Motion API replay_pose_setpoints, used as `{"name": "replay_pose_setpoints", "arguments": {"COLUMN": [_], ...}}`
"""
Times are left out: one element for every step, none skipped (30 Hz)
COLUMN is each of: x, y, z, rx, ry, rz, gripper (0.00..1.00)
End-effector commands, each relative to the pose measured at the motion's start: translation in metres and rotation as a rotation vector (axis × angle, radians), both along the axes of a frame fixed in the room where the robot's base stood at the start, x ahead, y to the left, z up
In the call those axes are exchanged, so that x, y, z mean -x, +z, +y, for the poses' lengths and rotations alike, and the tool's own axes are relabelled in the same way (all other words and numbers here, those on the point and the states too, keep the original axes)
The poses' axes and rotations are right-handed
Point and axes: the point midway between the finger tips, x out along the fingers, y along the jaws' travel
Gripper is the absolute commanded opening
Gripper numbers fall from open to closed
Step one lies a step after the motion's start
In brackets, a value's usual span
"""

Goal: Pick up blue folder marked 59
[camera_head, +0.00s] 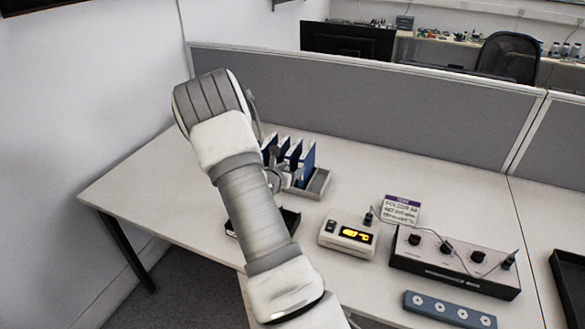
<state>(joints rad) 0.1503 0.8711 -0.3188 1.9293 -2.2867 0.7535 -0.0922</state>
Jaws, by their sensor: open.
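Several blue folders (308,159) stand upright side by side in a grey tray (319,186) on the white desk. No number can be read on them, so I cannot tell which is 59. My gripper (282,180) is at the near side of the folders, low by the tray. It is open, but its fingers are small and partly hidden behind my arm. I cannot tell whether they touch a folder. My arm also hides the left part of the folder row.
A black tray (290,221) lies partly behind my arm. A grey partition (400,110) closes the back.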

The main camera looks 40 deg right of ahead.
Motion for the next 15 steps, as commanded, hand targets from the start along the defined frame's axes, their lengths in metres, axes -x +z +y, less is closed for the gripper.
{"name": "replay_pose_setpoints", "arguments": {"x": [-0.001, -0.002, -0.003, -0.004, -0.005, -0.008, -0.01, -0.013, -0.016, -0.018, -0.021, -0.024, -0.026, -0.029, -0.032], "y": [-0.004, -0.006, -0.008, -0.009, -0.011, -0.013, -0.015, -0.017, -0.021, -0.023, -0.025, -0.028, -0.03, -0.032, -0.035], "z": [-0.001, -0.002, -0.005, -0.007, -0.01, -0.015, -0.02, -0.025, -0.032, -0.036, -0.041, -0.047, -0.052, -0.056, -0.062], "rx": [0.005, 0.007, 0.008, 0.009, 0.009, 0.01, 0.01, 0.01, 0.01, 0.01, 0.01, 0.009, 0.009, 0.009, 0.009], "ry": [0.011, 0.015, 0.018, 0.019, 0.019, 0.019, 0.018, 0.018, 0.018, 0.018, 0.018, 0.018, 0.017, 0.018, 0.018], "rz": [0.013, 0.017, 0.02, 0.022, 0.022, 0.021, 0.022, 0.022, 0.021, 0.021, 0.021, 0.02, 0.022, 0.02, 0.02], "gripper": [0.62, 0.62, 0.62, 0.62, 0.62, 0.62, 0.62, 0.62, 0.62, 0.62, 0.62, 0.62, 0.62, 0.62, 0.62]}}
